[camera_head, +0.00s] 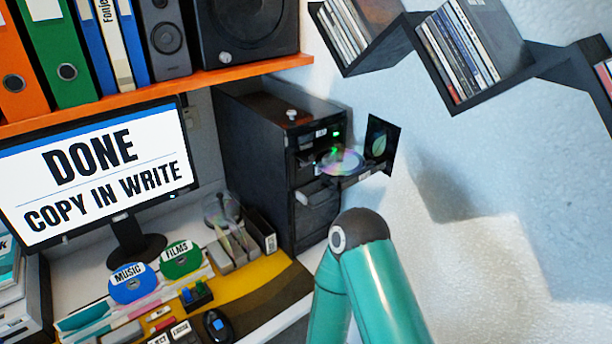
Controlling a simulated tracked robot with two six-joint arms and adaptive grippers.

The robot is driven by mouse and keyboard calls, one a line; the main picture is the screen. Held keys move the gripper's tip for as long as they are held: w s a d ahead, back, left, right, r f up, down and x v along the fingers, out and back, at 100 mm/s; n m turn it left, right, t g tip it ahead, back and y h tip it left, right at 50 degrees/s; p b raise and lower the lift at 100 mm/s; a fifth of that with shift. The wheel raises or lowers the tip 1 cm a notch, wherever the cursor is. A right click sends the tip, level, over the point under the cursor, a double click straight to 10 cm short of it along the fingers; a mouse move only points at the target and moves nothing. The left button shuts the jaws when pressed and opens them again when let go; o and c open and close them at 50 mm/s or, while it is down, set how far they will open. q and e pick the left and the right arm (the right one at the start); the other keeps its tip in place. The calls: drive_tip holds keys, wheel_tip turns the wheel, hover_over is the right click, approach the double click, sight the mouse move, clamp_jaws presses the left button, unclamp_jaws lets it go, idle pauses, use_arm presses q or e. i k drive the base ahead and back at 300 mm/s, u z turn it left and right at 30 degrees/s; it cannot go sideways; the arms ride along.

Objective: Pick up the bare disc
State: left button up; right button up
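A bare, shiny disc (342,161) with rainbow glints lies on the pulled-out drive tray (372,173) of the black computer tower (258,165). A green light glows on the tower just above it. A clear disc (222,212) stands in a small rack on the desk, left of the tower. A teal arm of mine rises from the bottom, right of centre, its joint below the tray. Neither gripper is in view.
The monitor (95,172) reads "DONE COPY IN WRITE". A blue MUSIC disc (132,288) and a green FILMS disc (181,264) stand on the desk. A dark square panel (381,143) with a leaf picture is right of the tray. Wall shelves (478,95) hang above right.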

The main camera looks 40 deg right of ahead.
sight(326, 161)
drive_tip(key=z, duration=1.6)
drive_tip(key=k, duration=0.45)
drive_tip(key=z, duration=0.15)
drive_tip(key=i, duration=0.5)
drive_tip(key=u, duration=0.1)
